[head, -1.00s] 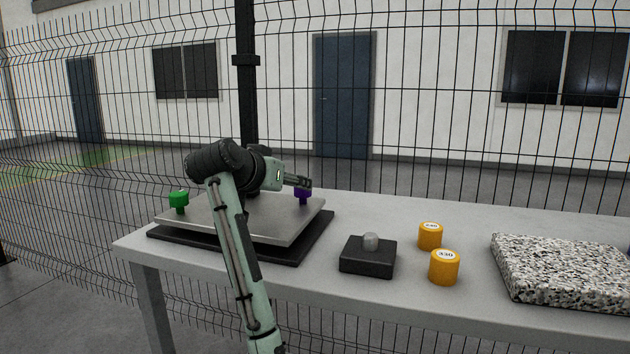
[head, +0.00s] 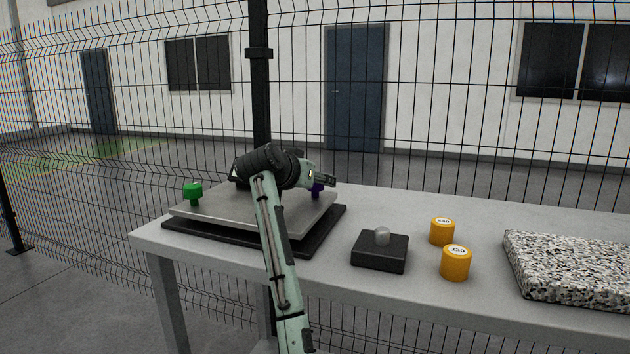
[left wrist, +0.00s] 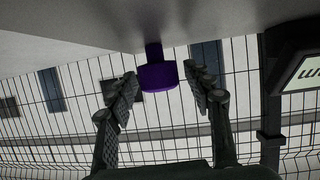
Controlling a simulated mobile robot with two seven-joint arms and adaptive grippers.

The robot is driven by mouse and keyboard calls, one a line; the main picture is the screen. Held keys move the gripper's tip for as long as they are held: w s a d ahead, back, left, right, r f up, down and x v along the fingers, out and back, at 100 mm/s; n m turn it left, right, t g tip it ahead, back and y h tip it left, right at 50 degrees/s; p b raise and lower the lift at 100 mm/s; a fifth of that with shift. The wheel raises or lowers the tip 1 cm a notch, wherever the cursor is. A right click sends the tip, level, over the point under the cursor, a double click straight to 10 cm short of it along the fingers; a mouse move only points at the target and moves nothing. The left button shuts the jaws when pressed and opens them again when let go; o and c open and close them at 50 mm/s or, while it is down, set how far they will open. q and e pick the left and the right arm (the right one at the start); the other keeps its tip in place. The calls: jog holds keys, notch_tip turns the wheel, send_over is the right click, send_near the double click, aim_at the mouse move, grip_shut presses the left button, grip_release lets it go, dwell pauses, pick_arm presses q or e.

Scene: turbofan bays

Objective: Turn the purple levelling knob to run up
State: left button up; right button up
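The purple levelling knob (head: 316,191) stands on a short stem at the back right corner of the grey levelling plate (head: 215,213), partly hidden by my left gripper. My left gripper (head: 328,181) is at the knob, reaching in from the left. In the left wrist view, the picture is upside down and the purple knob (left wrist: 158,76) sits between the tips of the two spread fingers (left wrist: 160,82). A gap shows on each side of it, so the gripper is open and not holding it. A green knob (head: 193,194) stands at the plate's left. My right gripper is not in view.
On the table (head: 230,264), right of the plate's dark base (head: 318,238), sit a black block with a grey peg (head: 380,253), two orange cylinders (head: 442,231) (head: 456,263) and a speckled slab (head: 570,270). A wire fence stands behind.

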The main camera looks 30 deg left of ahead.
pick_arm(q)
jog(key=c, duration=0.9)
jog(key=shift+c, duration=0.2)
jog(key=shift+n+y, duration=0.3)
jog(key=n+g+y, duration=0.1)
jog(key=n+y, duration=0.1)
jog(key=shift+d+n+y, duration=0.1)
jog(key=shift+n+y, duration=0.2)
jog(key=shift+y, duration=0.1)
jog(key=shift+c, duration=0.2)
jog(key=shift+n+g+y, duration=0.7)
jog(key=shift+n+y, duration=0.4)
jog(key=shift+n, duration=0.1)
jog(key=shift+y, duration=0.4)
jog(key=shift+g, duration=0.3)
jog(key=o, duration=1.2)
jog(key=v, duration=1.2)
